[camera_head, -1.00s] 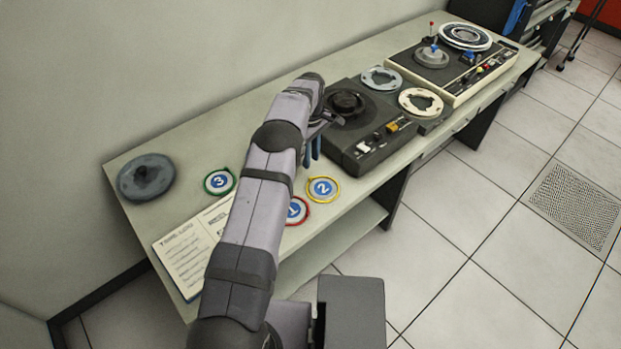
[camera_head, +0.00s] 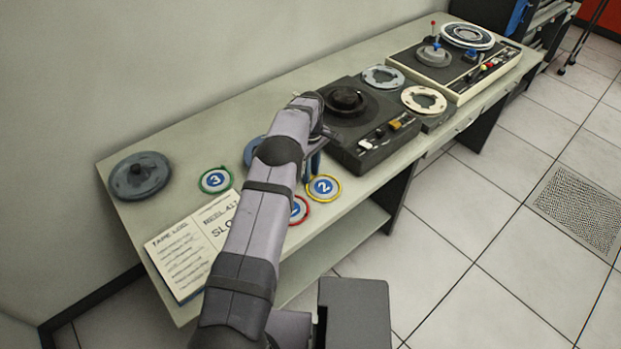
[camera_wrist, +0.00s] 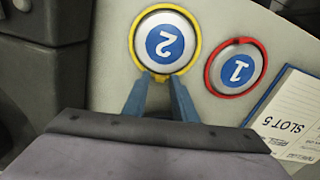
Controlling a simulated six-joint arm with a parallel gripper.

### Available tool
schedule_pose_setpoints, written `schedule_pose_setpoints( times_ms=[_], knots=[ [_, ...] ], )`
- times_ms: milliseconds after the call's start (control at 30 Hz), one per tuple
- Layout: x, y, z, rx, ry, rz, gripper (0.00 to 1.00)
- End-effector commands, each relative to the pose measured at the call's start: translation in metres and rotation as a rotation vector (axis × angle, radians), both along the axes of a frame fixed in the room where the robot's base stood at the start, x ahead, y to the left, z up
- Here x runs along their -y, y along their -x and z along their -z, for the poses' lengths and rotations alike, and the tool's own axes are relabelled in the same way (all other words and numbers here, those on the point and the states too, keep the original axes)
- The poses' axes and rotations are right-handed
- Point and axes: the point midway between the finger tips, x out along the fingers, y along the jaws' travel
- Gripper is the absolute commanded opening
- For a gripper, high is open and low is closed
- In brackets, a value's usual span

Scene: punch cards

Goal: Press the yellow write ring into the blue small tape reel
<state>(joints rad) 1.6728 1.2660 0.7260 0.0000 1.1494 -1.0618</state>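The yellow write ring (camera_head: 338,195) lies on the table around a white disc with a blue number 2. It also shows in the wrist view (camera_wrist: 133,40). A blue disc (camera_head: 251,153), apparently the small tape reel, lies farther back and is mostly hidden by my arm; it cannot be identified in the wrist view. My gripper (camera_wrist: 162,77) has its two blue fingers apart, with the tips at the near rim of the yellow ring. Nothing shows clamped between them. Whether the tips touch the ring cannot be told.
A red ring (camera_wrist: 262,75) numbered 1 lies close beside the yellow one. A green ring (camera_head: 229,186) numbered 3, a grey reel (camera_head: 125,188) and an open log book (camera_head: 180,260) lie to the left. A dark tape machine (camera_head: 372,162) stands just right of my gripper.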

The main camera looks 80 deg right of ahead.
Motion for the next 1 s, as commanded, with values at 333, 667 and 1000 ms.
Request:
schedule_pose_setpoints(
  times_ms=[333,667,1000],
  knots=[
    [0.000,0.000,0.001,0.000,0.000,0.000,0.11],
    [0.000,0.000,-0.001,0.000,0.000,0.000,0.00],
    [0.000,0.000,-0.014,0.000,0.000,0.000,0.00]
  ],
)
